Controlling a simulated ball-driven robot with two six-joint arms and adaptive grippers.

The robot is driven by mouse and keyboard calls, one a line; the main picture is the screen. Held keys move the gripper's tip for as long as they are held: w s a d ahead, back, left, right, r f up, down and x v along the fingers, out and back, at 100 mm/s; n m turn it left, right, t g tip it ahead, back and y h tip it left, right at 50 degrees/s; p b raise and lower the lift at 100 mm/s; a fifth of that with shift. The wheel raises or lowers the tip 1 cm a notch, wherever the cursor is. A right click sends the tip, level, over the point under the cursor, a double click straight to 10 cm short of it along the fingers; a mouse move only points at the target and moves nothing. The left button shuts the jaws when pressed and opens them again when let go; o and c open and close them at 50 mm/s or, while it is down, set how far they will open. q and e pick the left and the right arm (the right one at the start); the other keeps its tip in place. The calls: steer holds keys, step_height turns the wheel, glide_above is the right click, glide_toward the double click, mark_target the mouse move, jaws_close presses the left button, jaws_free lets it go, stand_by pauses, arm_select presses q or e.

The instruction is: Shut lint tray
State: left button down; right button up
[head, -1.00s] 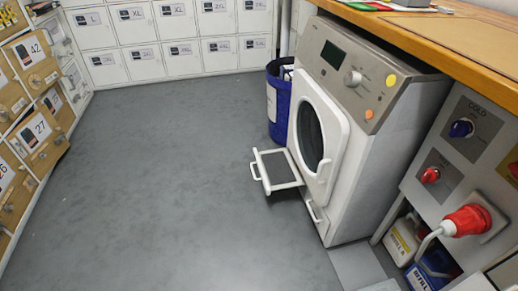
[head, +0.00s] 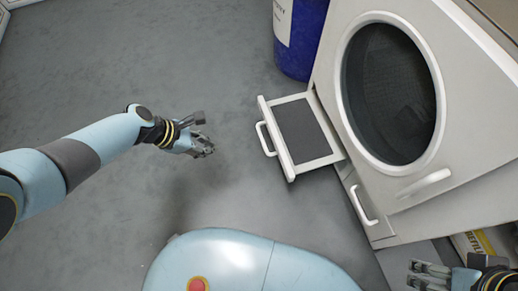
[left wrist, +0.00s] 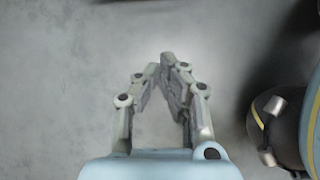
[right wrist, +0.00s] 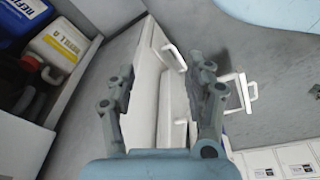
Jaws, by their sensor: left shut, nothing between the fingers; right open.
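The lint tray (head: 302,128) is pulled out from the lower front of the white dryer (head: 335,75). It has a white frame, a grey screen and a white handle (head: 264,139) on its front. In the right wrist view the tray (right wrist: 233,92) shows beyond the right finger. My left gripper (head: 207,137) is shut and empty, left of the tray handle and apart from it; its fingertips meet in the left wrist view (left wrist: 168,62). My right gripper (head: 418,274) is open and empty at the lower right, apart from the dryer, as the right wrist view (right wrist: 165,75) shows.
The round dryer door (head: 390,95) is closed, with a handle (head: 424,183) below it. A lower panel handle (head: 362,206) sits near the tray. A blue bin (head: 300,40) stands behind the tray. A yellow-labelled jug (head: 475,242) is at right. The grey floor at left is clear.

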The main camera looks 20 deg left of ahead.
step_height(320, 180, up, 4)
steer(key=w+a+t+b, duration=0.2)
steer(key=w+b, duration=0.1)
steer(key=b, duration=0.2)
arm_select(q)
steer(key=w+d+f+n+b, duration=0.1)
steer(key=w+d+f+b, duration=0.2)
steer(key=w+d+f, duration=0.4)
steer(key=shift+w+d+f+h+b, duration=0.3)
steer(key=shift+w+d+f, duration=0.1)
steer(key=shift+w+d, duration=0.55)
arm_select(e)
step_height(320, 180, down, 7)
steer(key=w+t, duration=0.1)
steer(key=t, duration=0.4)
steer(key=shift+w+r+t+y, duration=0.2)
steer(key=shift+w+t+y, duration=0.1)
steer(key=shift+w+t, duration=0.1)
arm_select(q)
steer(key=shift+s+d, duration=0.1)
